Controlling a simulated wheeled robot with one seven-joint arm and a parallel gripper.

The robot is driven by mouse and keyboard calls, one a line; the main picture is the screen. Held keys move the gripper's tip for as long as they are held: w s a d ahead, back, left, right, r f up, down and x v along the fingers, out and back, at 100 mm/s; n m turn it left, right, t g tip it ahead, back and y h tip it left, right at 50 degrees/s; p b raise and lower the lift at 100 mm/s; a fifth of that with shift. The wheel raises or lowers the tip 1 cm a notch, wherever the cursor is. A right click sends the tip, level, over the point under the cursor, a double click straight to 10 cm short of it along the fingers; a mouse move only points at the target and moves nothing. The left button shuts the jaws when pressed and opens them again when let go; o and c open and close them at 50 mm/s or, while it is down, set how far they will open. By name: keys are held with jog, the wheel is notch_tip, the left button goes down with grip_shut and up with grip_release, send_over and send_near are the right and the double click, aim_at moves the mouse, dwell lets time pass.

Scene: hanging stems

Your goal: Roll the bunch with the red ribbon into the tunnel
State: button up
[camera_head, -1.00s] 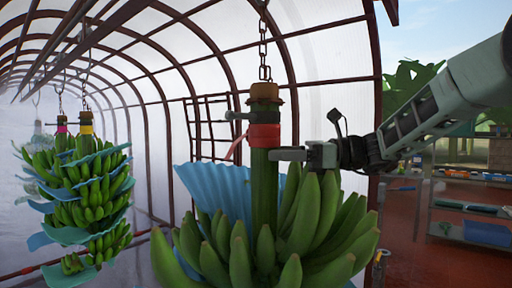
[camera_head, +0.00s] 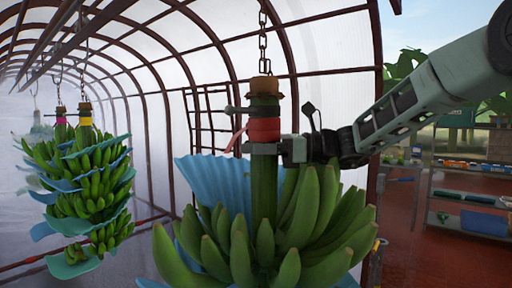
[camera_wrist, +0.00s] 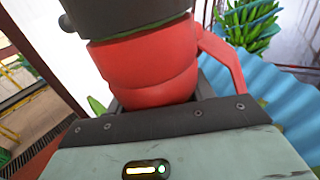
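The bunch with the red ribbon (camera_head: 264,130) hangs upright from a chain in the front middle of the head view, with green bananas (camera_head: 308,215) below its thick stem (camera_head: 264,190). The ribbon also fills the middle of the wrist view (camera_wrist: 150,65). My gripper (camera_head: 262,148) is at the stem just below the ribbon, reaching in from the right. One finger crosses the stem's front; the other is hidden behind. Whether they press on the stem is unclear. The tunnel (camera_head: 150,75), with brown hoops and translucent sheeting, runs back to the left.
Other bunches (camera_head: 90,190) hang deeper in the tunnel at left, with pink (camera_head: 60,120) and yellow (camera_head: 85,121) ribbons in front. A blue sheet (camera_head: 215,185) sits behind the near bananas. Shelves (camera_head: 465,195) with bins stand outside at right.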

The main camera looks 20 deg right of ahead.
jog(key=w+a+p, duration=0.1)
jog(key=w+a, duration=0.3)
jog(key=w, duration=0.2)
jog(key=w+a+p, duration=0.2)
jog(key=w+a, duration=0.2)
jog(key=w, duration=0.1)
jog(key=w+a+p, duration=0.2)
jog(key=w+a, duration=0.1)
jog(key=w, duration=0.3)
jog(key=shift+w+a, duration=0.35)
jog(key=shift+a, duration=0.05)
jog(key=o, duration=1.3)
jog(key=shift+o, duration=0.2)
jog(key=shift+d, duration=0.1)
jog(key=b+v, duration=0.6)
jog(key=v, duration=1.1)
jog(key=shift+s+d, duration=0.1)
jog(key=shift+s, duration=0.05)
